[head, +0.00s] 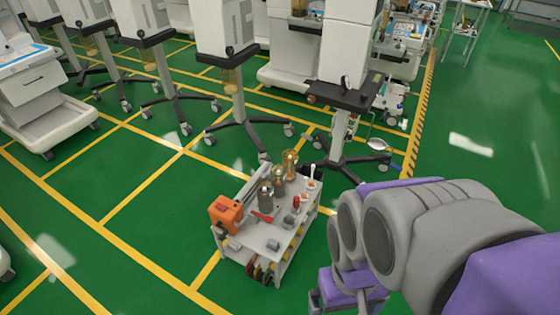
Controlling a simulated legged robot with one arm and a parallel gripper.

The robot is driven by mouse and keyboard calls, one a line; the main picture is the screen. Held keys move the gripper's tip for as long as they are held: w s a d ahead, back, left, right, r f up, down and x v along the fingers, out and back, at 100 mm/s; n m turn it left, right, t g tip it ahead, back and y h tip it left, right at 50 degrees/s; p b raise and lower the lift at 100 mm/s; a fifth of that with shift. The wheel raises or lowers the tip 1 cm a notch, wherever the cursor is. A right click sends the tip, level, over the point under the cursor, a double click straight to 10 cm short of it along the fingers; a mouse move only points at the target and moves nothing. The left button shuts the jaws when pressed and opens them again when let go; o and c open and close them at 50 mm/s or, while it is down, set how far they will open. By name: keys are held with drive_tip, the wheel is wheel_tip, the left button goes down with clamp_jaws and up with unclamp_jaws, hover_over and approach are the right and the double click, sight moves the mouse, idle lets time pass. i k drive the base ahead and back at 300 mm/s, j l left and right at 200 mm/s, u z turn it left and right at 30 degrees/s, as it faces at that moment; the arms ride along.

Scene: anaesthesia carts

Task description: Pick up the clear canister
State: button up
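Several see-through canisters stand upright on the top of a small grey cart (262,236) in the head view. One smoky, greyish canister (265,198) stands nearest, beside an orange box. An amber-tinted canister (290,164) stands at the far end, with a darker one (278,181) between them. I cannot tell for sure which one is the clear canister. My arm comes in from the lower right, and its purple and grey far part (345,288) hangs right of the cart, apart from the canisters. No fingers can be made out there.
The cart top also holds the orange box (229,214), a red tool (262,217) and small cups. Its lower shelf holds coloured items. White machines on wheeled stands (235,98) line the back. Green floor (130,240) left of the cart is open.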

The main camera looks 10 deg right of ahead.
sight(292, 163)
drive_tip(key=u, duration=0.4)
drive_tip(key=i+l+u, duration=0.25)
drive_tip(key=l+u, duration=0.25)
drive_tip(key=i+l+u, duration=0.25)
drive_tip(key=l, duration=0.15)
drive_tip(key=l+u, duration=0.3)
drive_tip(key=i+l, duration=0.1)
drive_tip(key=l, duration=0.35)
drive_tip(key=i+l, duration=0.1)
drive_tip(key=l, duration=0.4)
drive_tip(key=i+l, duration=0.1)
drive_tip(key=l, duration=0.35)
drive_tip(key=u, duration=0.05)
